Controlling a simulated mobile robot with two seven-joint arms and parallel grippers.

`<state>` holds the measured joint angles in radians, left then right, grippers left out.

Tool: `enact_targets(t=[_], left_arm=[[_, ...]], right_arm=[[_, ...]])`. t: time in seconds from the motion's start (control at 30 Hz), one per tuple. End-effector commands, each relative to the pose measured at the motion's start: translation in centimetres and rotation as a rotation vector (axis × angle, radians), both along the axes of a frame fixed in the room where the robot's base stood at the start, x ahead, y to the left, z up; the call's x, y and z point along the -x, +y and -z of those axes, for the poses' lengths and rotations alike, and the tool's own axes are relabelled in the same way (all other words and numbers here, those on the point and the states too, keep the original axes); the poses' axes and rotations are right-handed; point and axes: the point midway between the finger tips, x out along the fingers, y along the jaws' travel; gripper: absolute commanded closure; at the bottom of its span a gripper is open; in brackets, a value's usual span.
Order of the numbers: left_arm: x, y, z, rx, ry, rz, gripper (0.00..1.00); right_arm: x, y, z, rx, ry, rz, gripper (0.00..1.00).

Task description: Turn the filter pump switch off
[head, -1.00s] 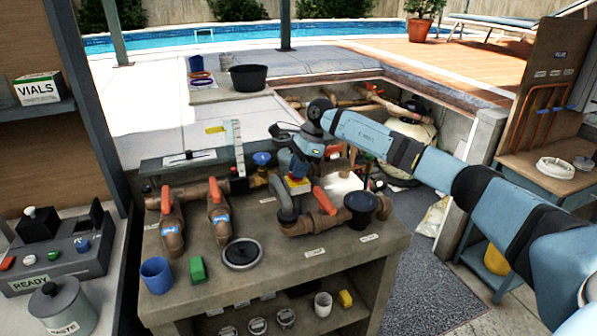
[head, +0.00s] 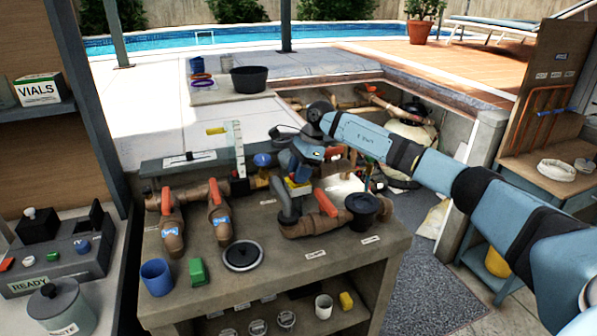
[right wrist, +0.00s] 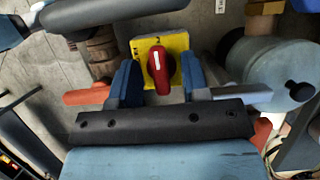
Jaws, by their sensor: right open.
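The filter pump switch is a red rotary knob (right wrist: 160,72) with a white mark, on a yellow plate (right wrist: 176,45) in the right wrist view. The white mark points roughly up and down in that view. My right gripper (right wrist: 159,78) is open, with one blue finger on each side of the knob; I cannot tell whether either touches it. In the head view the yellow switch plate (head: 297,187) shows just below my right gripper (head: 301,174), which hides the knob. My left gripper is not in view.
Pipes with orange-handled valves (head: 219,198) stand on the grey bench (head: 275,254) around the switch. A black cup (head: 363,208), a blue cup (head: 157,277), a green block (head: 198,271) and a round lid (head: 243,255) are also there. A blue-grey cylinder (right wrist: 275,75) is close right of the gripper.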

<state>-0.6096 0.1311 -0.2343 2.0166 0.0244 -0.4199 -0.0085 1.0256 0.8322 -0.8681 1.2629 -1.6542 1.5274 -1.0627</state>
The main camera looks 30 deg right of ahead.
Motion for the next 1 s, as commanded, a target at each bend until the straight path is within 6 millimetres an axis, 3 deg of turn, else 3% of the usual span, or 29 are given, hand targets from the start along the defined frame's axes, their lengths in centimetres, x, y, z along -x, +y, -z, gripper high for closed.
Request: enact_targets(t=[0.17, 0.6, 0.8, 1.0], left_arm=[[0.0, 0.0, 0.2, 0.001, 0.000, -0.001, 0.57], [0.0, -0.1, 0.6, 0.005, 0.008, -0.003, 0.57], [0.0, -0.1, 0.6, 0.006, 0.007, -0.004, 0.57], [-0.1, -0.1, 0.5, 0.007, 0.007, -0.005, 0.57]], right_arm=[[0.0, -0.8, -1.8, 0.001, -0.005, 0.002, 0.57], [0.7, -4.2, -10.4, -0.001, -0.001, 0.000, 0.57], [0.9, -4.9, -12.2, 0.001, 0.002, -0.002, 0.57], [1.0, -5.1, -12.6, 0.000, 0.004, -0.002, 0.57]])
